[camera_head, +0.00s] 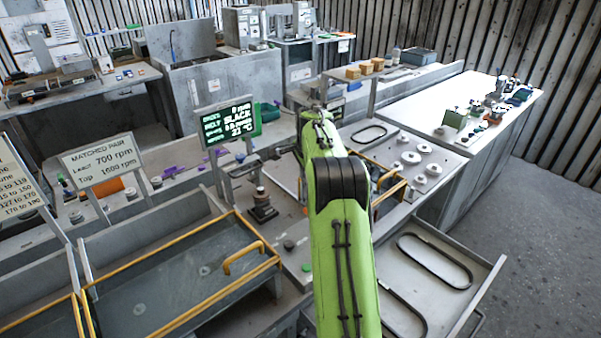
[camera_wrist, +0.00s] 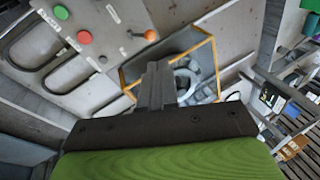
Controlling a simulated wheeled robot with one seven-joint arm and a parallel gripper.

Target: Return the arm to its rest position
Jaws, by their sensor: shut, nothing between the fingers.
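My green arm (camera_head: 342,200) rises from the bottom middle of the head view and reaches over the bench. Its dark elbow joint is in the middle of the picture. My gripper (camera_wrist: 156,72) shows in the wrist view with its two grey fingers together and nothing held. It points over a yellow-edged bay (camera_wrist: 212,55) with a grey ring-shaped part (camera_wrist: 187,80) inside. The fingers cover part of that bay. I cannot tell from these views whether the fingertips touch anything.
A lit screen (camera_head: 228,122) reads "SLACK". An open drawer (camera_head: 488,290) with belts juts out at the right. A yellow-railed tray (camera_head: 180,275) lies at the left. A red button (camera_wrist: 84,37) and an orange-tipped lever (camera_wrist: 150,34) sit on the panel. Floor at the right is clear.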

